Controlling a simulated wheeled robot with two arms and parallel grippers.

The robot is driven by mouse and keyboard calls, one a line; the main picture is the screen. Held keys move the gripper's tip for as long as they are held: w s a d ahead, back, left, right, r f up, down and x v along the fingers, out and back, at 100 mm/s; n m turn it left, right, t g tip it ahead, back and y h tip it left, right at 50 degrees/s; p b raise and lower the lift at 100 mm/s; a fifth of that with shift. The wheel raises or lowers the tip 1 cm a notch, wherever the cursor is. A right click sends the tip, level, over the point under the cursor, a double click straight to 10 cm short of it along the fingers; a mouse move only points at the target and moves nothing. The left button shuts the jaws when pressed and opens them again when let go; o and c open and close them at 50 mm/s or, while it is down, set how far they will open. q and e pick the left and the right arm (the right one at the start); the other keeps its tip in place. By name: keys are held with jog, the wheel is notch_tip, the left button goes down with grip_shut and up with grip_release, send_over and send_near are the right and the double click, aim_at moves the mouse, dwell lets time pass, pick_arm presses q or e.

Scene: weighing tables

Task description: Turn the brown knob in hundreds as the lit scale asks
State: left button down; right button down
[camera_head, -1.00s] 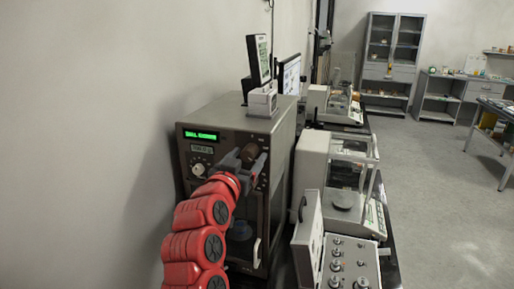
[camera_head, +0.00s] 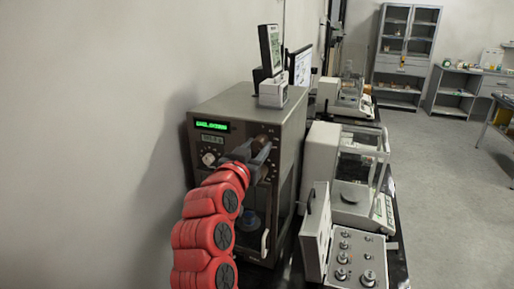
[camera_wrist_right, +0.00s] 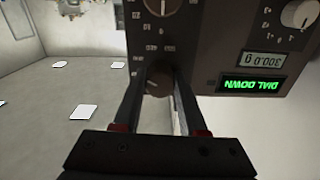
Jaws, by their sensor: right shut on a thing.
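The lit scale (camera_head: 245,108) is a dark grey-brown cabinet beside the left wall. My left gripper is not in view.
A pale dial knob (camera_head: 208,158) is on the scale's left side. Another knob (camera_wrist_right: 162,4) is near the gripped one. A display unit (camera_head: 272,50) stands on top.

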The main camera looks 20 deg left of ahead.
jog(key=shift+n, duration=0.3)
jog(key=n, duration=0.2)
jog(key=shift+n, duration=0.4)
jog(key=shift+n+p, duration=0.3)
jog(key=shift+n, duration=1.8)
jog(key=shift+c, duration=2.2)
grip_release()
jog(key=shift+s, duration=0.1)
